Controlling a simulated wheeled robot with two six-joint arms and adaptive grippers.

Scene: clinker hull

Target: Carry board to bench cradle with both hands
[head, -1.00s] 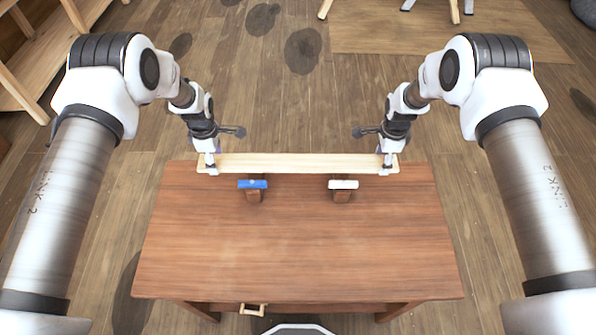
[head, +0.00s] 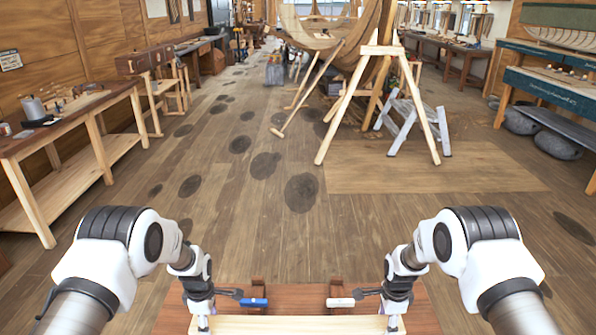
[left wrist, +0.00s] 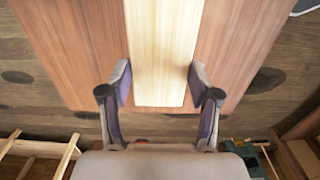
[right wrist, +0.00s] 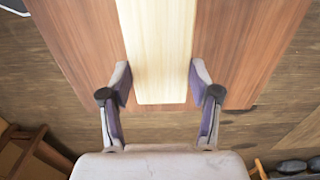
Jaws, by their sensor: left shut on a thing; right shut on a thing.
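The pale board (head: 300,325) lies level across the bottom of the head view, partly cut off by the frame. My left gripper (head: 201,318) is shut on its left end, and my right gripper (head: 394,318) is shut on its right end. In the left wrist view the board (left wrist: 162,50) runs between the fingers; it does the same in the right wrist view (right wrist: 158,50).
A side workbench (head: 70,125) stands left, and a wooden trestle (head: 385,100) with the hull stands further back.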

